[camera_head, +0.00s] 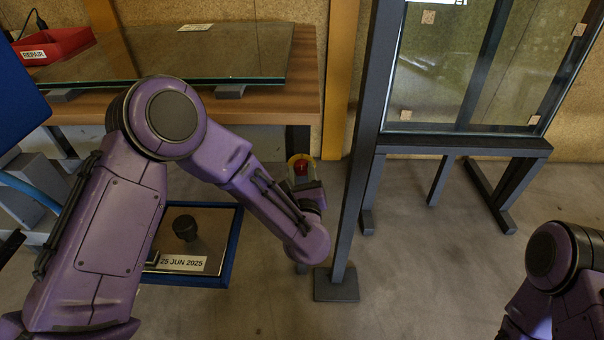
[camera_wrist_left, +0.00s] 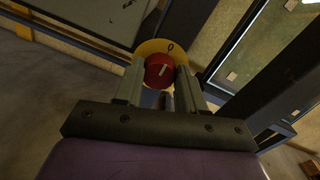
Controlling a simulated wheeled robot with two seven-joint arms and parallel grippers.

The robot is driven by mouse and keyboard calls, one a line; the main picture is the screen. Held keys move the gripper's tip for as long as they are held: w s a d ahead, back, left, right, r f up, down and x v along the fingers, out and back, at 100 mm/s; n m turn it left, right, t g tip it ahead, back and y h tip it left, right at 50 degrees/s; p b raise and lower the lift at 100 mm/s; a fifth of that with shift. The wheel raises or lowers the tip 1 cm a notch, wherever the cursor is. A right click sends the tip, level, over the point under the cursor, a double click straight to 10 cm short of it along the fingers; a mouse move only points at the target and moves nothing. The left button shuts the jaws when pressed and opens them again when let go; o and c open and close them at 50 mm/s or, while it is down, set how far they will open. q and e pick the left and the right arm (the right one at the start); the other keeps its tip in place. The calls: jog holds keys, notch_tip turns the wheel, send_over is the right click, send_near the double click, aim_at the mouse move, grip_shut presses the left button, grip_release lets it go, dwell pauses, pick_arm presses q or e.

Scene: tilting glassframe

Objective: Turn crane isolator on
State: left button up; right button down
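The crane isolator is a red knob on a yellow disc (camera_head: 300,165), low beside the wooden bench, partly hidden by my left arm in the head view. In the left wrist view the red knob (camera_wrist_left: 158,70) has a white mark slanting up and right, roughly toward the 0 on the yellow disc (camera_wrist_left: 172,47). My left gripper (camera_wrist_left: 161,76) is at the knob, its two fingers apart, one on either side of it. A narrow gap seems to show at the right finger. In the head view the forearm mostly hides this gripper. My right gripper is out of view.
A dark metal post (camera_head: 352,160) stands just right of the isolator, with a glass pane (camera_head: 440,70) in a stand behind. A glass sheet (camera_head: 190,55) lies on the wooden bench (camera_head: 300,100). A blue-edged tray (camera_head: 236,240) is below my left arm. Floor at front centre is clear.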

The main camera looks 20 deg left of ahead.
pick_arm(q)
jog(key=c, duration=0.3)
jog(key=m, duration=0.8)
jog(key=shift+d+f+m+t+p, duration=0.1)
jog(key=shift+d+m+t+p, duration=0.05)
jog(key=shift+m+t+p, duration=0.2)
jog(key=m+p, duration=0.1)
jog(key=m, duration=0.3)
jog(key=shift+m, duration=0.35)
jog(key=shift+f+m+h+p, duration=0.1)
jog(key=shift+m+h+p, duration=0.2)
jog(key=shift+m, duration=1.05)
jog(key=shift+f+m+h+p, duration=0.1)
jog(key=shift+m+h+p, duration=0.15)
jog(key=shift+m, duration=1.1)
